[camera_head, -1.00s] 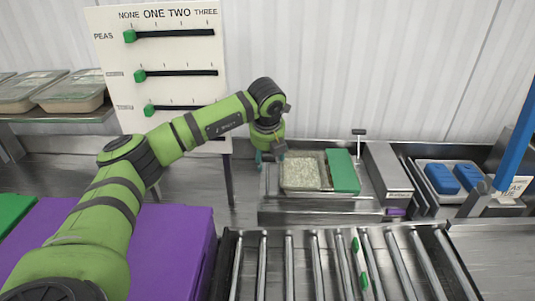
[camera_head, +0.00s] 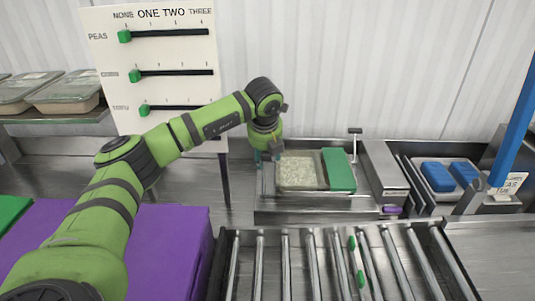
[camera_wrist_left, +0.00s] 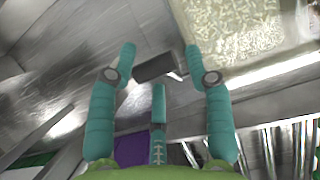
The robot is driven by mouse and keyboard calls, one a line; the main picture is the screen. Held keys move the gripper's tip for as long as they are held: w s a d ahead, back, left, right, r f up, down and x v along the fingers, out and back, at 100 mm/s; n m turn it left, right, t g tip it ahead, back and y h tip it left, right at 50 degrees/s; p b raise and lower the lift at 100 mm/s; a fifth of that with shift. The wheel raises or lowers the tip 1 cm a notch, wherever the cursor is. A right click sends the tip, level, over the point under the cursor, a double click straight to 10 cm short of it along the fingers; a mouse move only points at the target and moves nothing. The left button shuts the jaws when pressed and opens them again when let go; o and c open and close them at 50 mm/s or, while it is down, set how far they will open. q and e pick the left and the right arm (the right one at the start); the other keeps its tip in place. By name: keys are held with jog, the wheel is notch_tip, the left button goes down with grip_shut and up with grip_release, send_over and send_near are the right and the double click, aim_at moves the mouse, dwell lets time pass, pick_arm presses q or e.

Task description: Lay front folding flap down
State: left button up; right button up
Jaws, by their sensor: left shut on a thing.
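A tray of pale rice (camera_head: 298,172) sits in a metal station, and the wrist view shows its rice (camera_wrist_left: 235,28) at upper right. A green panel (camera_head: 339,170) lies at the tray's right side. I cannot tell which part is the front folding flap. My left gripper (camera_head: 268,160) is at the station's left end, beside the tray. In the wrist view its teal fingers (camera_wrist_left: 160,68) are on either side of a dark rectangular block (camera_wrist_left: 154,68), which they hold. What the block joins to is unclear. My right gripper is not in view.
A roller conveyor (camera_head: 325,265) runs in front of the station. A purple box (camera_head: 165,235) stands at lower left. A bin with blue items (camera_head: 437,176) is at right, beside a blue post (camera_head: 515,120). A slider board (camera_head: 160,95) stands behind my left arm.

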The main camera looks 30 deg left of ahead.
pick_arm(q)
jog(key=shift+o, duration=0.5)
jog(key=shift+s+a+f, duration=0.15)
jog(key=shift+s+a, duration=0.05)
jog(key=shift+a, duration=0.2)
jog(key=shift+s+d+r, duration=0.55)
jog(key=shift+s+d, duration=0.1)
jog(key=shift+s, duration=0.25)
jog(key=shift+c, duration=0.3)
jog(key=shift+s+d+r, duration=0.1)
jog(key=shift+s+d, duration=0.15)
jog(key=shift+s, duration=0.1)
jog(key=shift+c, duration=0.3)
jog(key=shift+s+d+r, duration=0.1)
jog(key=shift+s, duration=0.15)
jog(key=shift+c, duration=0.4)
jog(key=shift+s+d+r, duration=0.15)
jog(key=shift+s+d, duration=0.05)
jog(key=shift+s, duration=0.4)
jog(key=c, duration=0.6)
jog(key=shift+o, duration=0.2)
jog(key=s+d+f+b, duration=0.2)
jog(key=s+d+b, duration=0.2)
jog(key=s, duration=0.1)
jog(key=shift+s+f, duration=0.15)
jog(key=shift+s, duration=0.25)
